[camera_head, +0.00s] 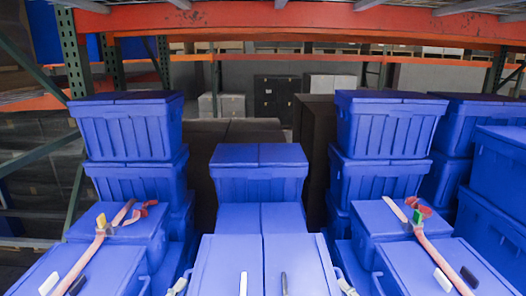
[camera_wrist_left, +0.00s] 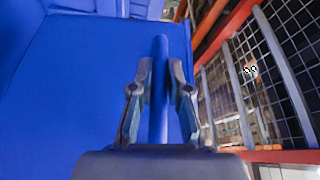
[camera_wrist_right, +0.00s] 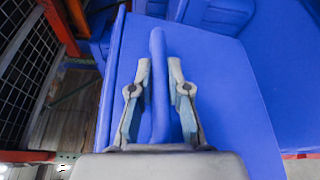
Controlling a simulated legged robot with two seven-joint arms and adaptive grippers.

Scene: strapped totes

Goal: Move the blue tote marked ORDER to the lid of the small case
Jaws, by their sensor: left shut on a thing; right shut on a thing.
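A blue tote (camera_head: 228,262) with a two-flap lid is at the bottom centre of the head view, close to me. My left gripper (camera_head: 178,287) is at its left side and my right gripper (camera_head: 347,287) at its right side. In the left wrist view, the fingers (camera_wrist_left: 160,90) are shut on a blue bar-like edge of a tote. In the right wrist view, the fingers (camera_wrist_right: 159,90) are shut on a similar blue edge. No ORDER marking is legible. I cannot tell which thing is the small case.
Blue totes stand stacked at left (camera_head: 125,130) and right (camera_head: 390,128); others (camera_head: 258,175) stand straight ahead. Pink straps (camera_head: 85,262) cross totes at left and right. Dark boxes (camera_head: 276,97) stand behind, under an orange rack beam (camera_head: 300,18). Side room is narrow.

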